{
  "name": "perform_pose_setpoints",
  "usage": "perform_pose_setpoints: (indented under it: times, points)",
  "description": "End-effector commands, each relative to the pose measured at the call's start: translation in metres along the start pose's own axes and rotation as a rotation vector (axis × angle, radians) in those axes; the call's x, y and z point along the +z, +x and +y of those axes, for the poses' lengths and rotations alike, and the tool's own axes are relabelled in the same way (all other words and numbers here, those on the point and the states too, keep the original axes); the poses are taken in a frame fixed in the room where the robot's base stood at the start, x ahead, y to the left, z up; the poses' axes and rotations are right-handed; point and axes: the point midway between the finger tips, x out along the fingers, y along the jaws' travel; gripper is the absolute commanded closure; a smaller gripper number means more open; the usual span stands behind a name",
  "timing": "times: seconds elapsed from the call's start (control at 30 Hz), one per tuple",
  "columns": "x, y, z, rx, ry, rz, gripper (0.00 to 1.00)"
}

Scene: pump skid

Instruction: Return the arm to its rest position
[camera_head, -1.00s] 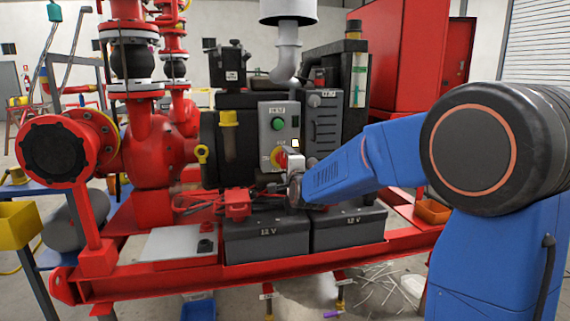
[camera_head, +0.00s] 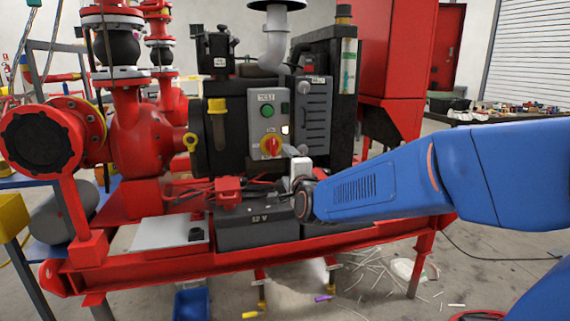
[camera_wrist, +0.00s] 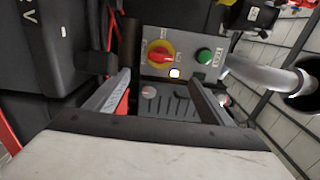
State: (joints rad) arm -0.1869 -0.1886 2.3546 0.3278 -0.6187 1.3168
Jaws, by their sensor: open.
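My blue arm (camera_head: 375,190) reaches in from the right edge in the head view, roughly level. My gripper (camera_head: 298,152) is at its left end, in front of the pump skid and just right of and below the control box (camera_head: 266,108). In the wrist view my gripper (camera_wrist: 160,82) has its two fingers spread apart with nothing between them. The control box there shows a red knob on a yellow plate (camera_wrist: 160,54) and a green button (camera_wrist: 204,56), both beyond the fingertips. The fingers appear apart from the knob.
Black batteries (camera_head: 258,222) stand on the red skid frame (camera_head: 150,262) below my gripper. A grey exhaust pipe (camera_head: 276,45) rises above. A red cabinet (camera_head: 390,60) stands behind. A cluttered table (camera_head: 490,116) is at back right. Floor at right is mostly open.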

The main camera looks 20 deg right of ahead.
Motion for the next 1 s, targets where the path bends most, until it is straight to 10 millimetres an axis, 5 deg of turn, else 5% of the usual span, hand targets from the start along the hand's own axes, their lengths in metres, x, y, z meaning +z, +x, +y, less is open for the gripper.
perform_pose_setpoints:
  times: [0.57, 0.77, 1.0]
  points:
    - [-0.001, -0.019, 0.007, 0.063, -0.095, -0.027, 0.25]
    - [-0.006, -0.072, 0.036, 0.25, -0.378, -0.128, 0.25]
    - [-0.019, -0.159, 0.082, 0.48, -0.749, -0.311, 0.25]
